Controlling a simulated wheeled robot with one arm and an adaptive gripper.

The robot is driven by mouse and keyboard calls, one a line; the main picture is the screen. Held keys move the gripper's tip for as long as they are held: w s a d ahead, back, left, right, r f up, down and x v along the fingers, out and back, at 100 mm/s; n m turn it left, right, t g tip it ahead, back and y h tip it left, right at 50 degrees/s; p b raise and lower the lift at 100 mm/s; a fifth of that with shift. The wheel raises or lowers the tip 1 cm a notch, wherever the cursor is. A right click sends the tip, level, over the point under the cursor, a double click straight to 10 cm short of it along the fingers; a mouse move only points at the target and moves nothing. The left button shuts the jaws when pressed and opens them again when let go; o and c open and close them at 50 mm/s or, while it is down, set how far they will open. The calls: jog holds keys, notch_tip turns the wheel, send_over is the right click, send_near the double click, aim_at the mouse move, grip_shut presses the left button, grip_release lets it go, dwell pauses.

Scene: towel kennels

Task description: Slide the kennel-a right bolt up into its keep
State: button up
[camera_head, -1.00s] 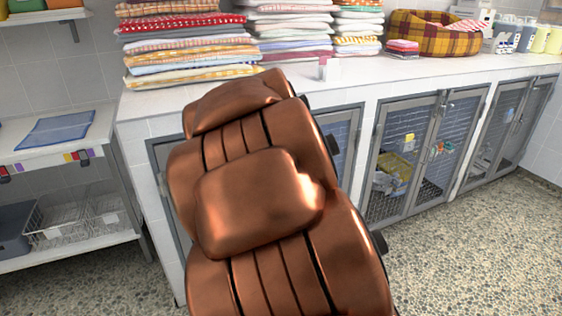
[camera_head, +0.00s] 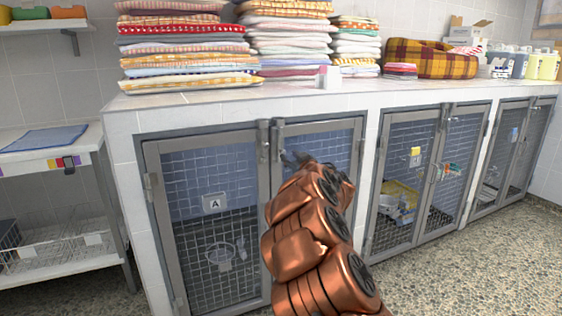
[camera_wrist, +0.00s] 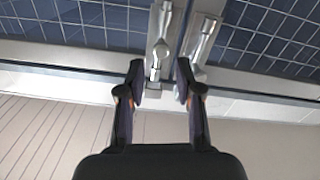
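Kennel-a is the left double-door kennel, with an "A" label (camera_head: 215,203) on its left door. Its right bolt (camera_head: 281,138) is a grey metal piece at the top inner edge of the right door, beside the left bolt (camera_head: 263,138). My gripper (camera_head: 291,157) is just below and right of the right bolt, partly hidden by my copper arm. The fingertips point toward the bolt at picture left (camera_wrist: 160,42); contact cannot be told. Another bolt (camera_wrist: 205,42) is beside it.
The white counter (camera_head: 400,94) overhangs the doors and carries towel stacks (camera_head: 185,45) and a plaid pet bed (camera_head: 430,58). More mesh kennels (camera_head: 425,175) stand to the right. A wire-basket shelf (camera_head: 60,255) is at left. The speckled floor (camera_head: 470,270) is clear at right.

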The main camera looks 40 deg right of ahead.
aim_at(284, 152)
jog(key=shift+b+x, duration=0.7)
jog(key=shift+x, duration=3.2)
jog(key=shift+w+a+f, duration=0.1)
jog(key=shift+f, duration=0.05)
grip_shut()
